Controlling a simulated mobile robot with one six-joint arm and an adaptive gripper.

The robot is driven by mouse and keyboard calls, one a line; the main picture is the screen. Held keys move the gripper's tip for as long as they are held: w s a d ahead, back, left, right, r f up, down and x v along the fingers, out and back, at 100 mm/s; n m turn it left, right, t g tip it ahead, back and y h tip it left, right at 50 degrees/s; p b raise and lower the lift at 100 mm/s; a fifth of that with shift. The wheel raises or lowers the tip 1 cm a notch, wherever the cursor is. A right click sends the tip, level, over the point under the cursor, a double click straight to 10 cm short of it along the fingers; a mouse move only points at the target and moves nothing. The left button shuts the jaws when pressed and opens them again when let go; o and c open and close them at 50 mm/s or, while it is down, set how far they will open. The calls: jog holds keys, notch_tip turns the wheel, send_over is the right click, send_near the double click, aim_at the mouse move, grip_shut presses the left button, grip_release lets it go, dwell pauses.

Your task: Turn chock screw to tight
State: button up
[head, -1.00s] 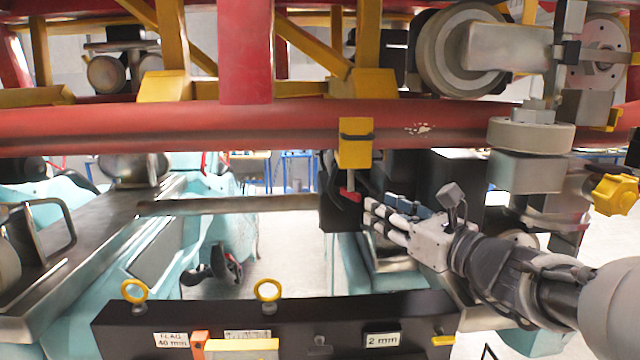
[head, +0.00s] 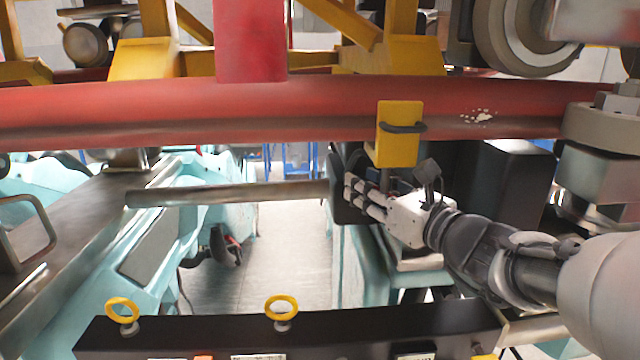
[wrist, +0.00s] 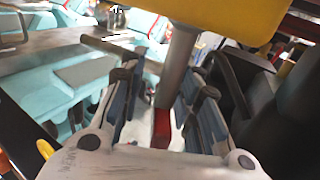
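The yellow chock (head: 392,150) hangs on the red rail (head: 200,112), with its grey screw shaft (head: 385,181) pointing down. In the wrist view the yellow block (wrist: 235,20) fills the top and the shaft (wrist: 176,70) runs down to a red handle (wrist: 160,128). My gripper (head: 362,198) is just under the chock, fingers pointing left. In the wrist view my gripper (wrist: 160,100) is open, with a finger on each side of the shaft and red handle and gaps visible. The red handle is hidden in the head view.
A dark panel (head: 345,185) stands close behind my fingertips. A grey horizontal bar (head: 230,194) lies to the left. A black beam with yellow rings (head: 282,307) crosses the front. Wheels and brackets hang at the upper right.

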jog(key=shift+s, duration=0.15)
jog(key=shift+c, duration=0.4)
jog(key=shift+w, duration=0.25)
jog(key=c, duration=0.4)
grip_shut()
jog(key=shift+a+n+g+y, duration=0.1)
jog(key=shift+n+g+y, duration=0.25)
jog(key=shift+y, duration=0.25)
jog(key=shift+s+a+n+g+y+p, duration=0.35)
jog(key=shift+s+n+g+y+p, duration=0.35)
jog(key=shift+n+g+y, duration=1.15)
jog(key=shift+s+a+n+g+y+p, duration=0.45)
jog(key=shift+n+g+y+p, duration=0.45)
jog(key=shift+n+g, duration=1.75)
jog(key=shift+s+a+n+g+y+p, duration=0.25)
jog(key=shift+s+n+g+y+p, duration=0.8)
jog(key=shift+g, duration=2)
jog(key=shift+w+n+y+b, duration=0.35)
jog(key=shift+n+y, duration=0.05)
